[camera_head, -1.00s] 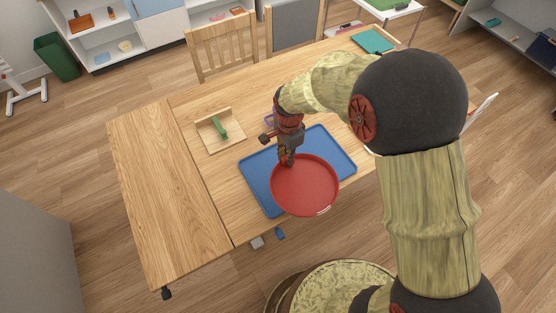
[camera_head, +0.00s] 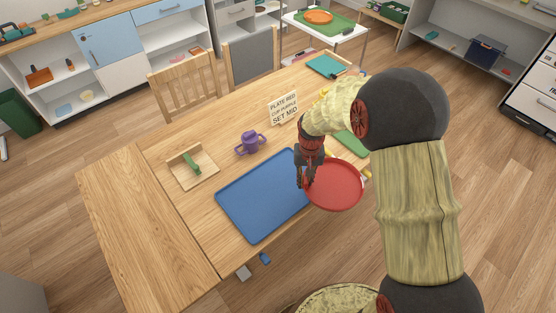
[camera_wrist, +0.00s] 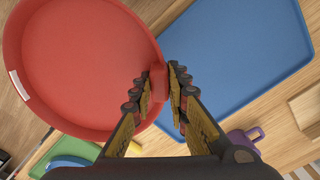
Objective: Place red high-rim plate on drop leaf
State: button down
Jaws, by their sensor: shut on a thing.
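The red high-rim plate (camera_head: 336,184) is held by its rim in my gripper (camera_head: 306,184), which is shut on the plate's left edge. The plate hangs at the right end of the blue tray (camera_head: 262,200), above the table's front edge. In the wrist view the plate (camera_wrist: 75,60) fills the upper left, its rim between the fingers of my gripper (camera_wrist: 162,88). The drop leaf (camera_head: 145,225) is the pale wooden panel at the table's left end, level with the tabletop and bare. My gripper is well to the right of it.
A purple two-handled cup (camera_head: 250,142) stands behind the tray. A sign (camera_head: 284,106) reads "PLATE RED CUP PURPLE SET MID". Chairs (camera_head: 185,88) stand behind the table.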

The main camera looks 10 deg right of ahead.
aim_at(155, 261)
jog(key=u, duration=1.15)
